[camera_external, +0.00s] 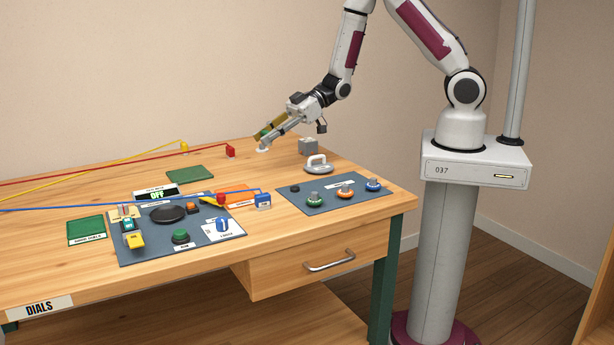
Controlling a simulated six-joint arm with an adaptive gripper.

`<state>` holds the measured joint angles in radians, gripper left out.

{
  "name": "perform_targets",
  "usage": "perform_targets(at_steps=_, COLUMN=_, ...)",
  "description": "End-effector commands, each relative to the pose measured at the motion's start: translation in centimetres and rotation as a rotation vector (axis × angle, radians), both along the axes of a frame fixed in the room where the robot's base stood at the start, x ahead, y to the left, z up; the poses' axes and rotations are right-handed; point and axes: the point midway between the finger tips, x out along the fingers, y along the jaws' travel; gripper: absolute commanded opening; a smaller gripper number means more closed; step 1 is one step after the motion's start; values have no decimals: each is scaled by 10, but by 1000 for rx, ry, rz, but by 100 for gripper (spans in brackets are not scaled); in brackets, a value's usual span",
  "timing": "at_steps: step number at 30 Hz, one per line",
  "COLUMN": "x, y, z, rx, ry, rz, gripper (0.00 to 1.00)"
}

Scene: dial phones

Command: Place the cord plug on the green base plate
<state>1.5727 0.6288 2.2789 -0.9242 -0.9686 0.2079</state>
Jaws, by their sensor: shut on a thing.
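My gripper (262,142) hangs over the back of the table, pointing down and left. A yellow plug (184,147) stands farther left at the back. A blue plug (263,201) sits nearer the front on a blue cord. A plain green plate (190,175) lies at the back middle. Another green plate (86,231) with a label lies at the left.
A blue-grey panel (140,254) carries a black dial, a green button and several small parts. A grey block (308,146) and a round grey handled thing (318,165) stand right of my gripper. The cords cross the table's left side.

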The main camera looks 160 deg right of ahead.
Motion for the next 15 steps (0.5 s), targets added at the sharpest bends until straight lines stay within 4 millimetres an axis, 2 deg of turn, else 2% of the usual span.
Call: perform_targets(at_steps=15, x=50, y=-68, z=-10, rx=-4, ry=1, rz=90, gripper=5)
